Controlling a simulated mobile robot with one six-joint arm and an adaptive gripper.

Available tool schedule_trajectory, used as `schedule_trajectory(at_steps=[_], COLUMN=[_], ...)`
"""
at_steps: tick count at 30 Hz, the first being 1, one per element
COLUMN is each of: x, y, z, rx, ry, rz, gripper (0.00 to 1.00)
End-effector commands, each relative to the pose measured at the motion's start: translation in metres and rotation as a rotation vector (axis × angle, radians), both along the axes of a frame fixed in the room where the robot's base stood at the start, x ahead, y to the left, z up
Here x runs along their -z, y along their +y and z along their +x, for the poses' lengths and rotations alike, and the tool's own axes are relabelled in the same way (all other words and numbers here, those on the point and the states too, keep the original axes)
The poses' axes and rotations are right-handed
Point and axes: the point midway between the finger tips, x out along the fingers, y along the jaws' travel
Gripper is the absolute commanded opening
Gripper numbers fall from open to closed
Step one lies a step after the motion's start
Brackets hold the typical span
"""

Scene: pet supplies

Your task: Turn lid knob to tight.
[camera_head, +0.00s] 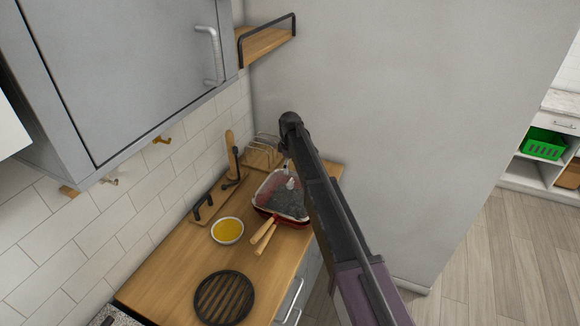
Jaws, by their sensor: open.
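A red, squarish vessel (260,208) stands on the wooden counter near the far wall. Its top is dark grey and speckled, and looks like a lid (281,201). A small pale piece (290,184) near the middle of this top may be the lid knob; it is too small to read its turn or any tight mark. My gripper (287,168) hangs from the end of my dark arm just above the pale piece. It is open, though its fingers are tiny here and partly hidden by the arm. I cannot tell whether they touch the pale piece. My arm covers the vessel's right side.
Two wooden handles (264,236) lie at the vessel's front. A bowl of yellow content (228,230) and a black round grate (224,297) are on the counter (172,276). A wire rack (262,150) stands behind. A grey cabinet (130,70) overhangs the left.

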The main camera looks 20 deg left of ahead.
Motion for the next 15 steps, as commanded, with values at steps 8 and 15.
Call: schedule_trajectory(at_steps=[8, 15], x=[-0.028, -0.048], y=[0.000, 0.000], z=[0.000, 0.000], rx=[0.000, 0.000], ry=[0.000, 0.000], rz=[0.000, 0.000], gripper=[1.00, 1.00])
